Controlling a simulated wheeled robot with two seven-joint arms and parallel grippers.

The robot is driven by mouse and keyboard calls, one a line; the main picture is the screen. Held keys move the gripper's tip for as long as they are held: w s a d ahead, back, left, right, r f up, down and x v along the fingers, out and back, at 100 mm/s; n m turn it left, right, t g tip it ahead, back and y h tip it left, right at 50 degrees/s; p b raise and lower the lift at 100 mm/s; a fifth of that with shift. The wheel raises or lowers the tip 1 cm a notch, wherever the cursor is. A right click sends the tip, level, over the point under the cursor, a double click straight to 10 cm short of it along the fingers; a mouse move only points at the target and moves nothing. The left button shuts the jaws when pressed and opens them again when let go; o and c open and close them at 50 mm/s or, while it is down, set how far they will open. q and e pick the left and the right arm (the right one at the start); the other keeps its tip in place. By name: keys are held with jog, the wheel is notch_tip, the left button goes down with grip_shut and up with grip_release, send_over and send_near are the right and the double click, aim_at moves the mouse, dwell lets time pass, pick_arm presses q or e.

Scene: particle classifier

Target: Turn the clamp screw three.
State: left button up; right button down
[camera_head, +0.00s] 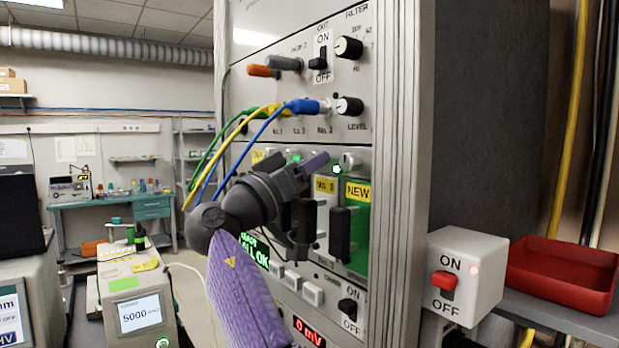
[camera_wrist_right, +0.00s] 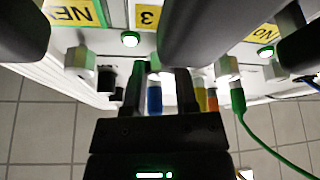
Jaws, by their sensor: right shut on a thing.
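Clamp screw three sits at the top of the module with the yellow label ending in 3 (camera_head: 325,185), which also shows in the right wrist view (camera_wrist_right: 148,17). The screw is hidden by my fingers in the head view and mostly hidden in the right wrist view. My right gripper (camera_head: 314,164) is at that spot, against the rack front, and is shut on the screw. Its two dark fingers (camera_wrist_right: 158,78) stand on either side of it. A clamp screw (camera_head: 351,160) shows free on the NEW module, also in the right wrist view (camera_wrist_right: 79,60). My left gripper is not in view.
Blue, yellow and green cables (camera_head: 265,112) hang from the panel just above my gripper. Black module handles (camera_head: 340,235) stick out below it. A switch box (camera_head: 465,275) and a red tray (camera_head: 562,272) are at the right of the rack (camera_head: 410,150).

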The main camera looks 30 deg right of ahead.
jog(key=m+g, duration=0.1)
jog(key=m, duration=0.1)
jog(key=shift+w+m+g, duration=0.1)
jog(key=shift+m+g, duration=0.2)
jog(key=shift+m, duration=0.1)
jog(key=shift+m+h, duration=0.3)
jog(key=shift+m, duration=0.2)
jog(key=shift+g, duration=0.4)
jog(key=shift+m, duration=0.3)
jog(key=c, duration=0.6)
grip_release()
jog(key=shift+o, duration=1)
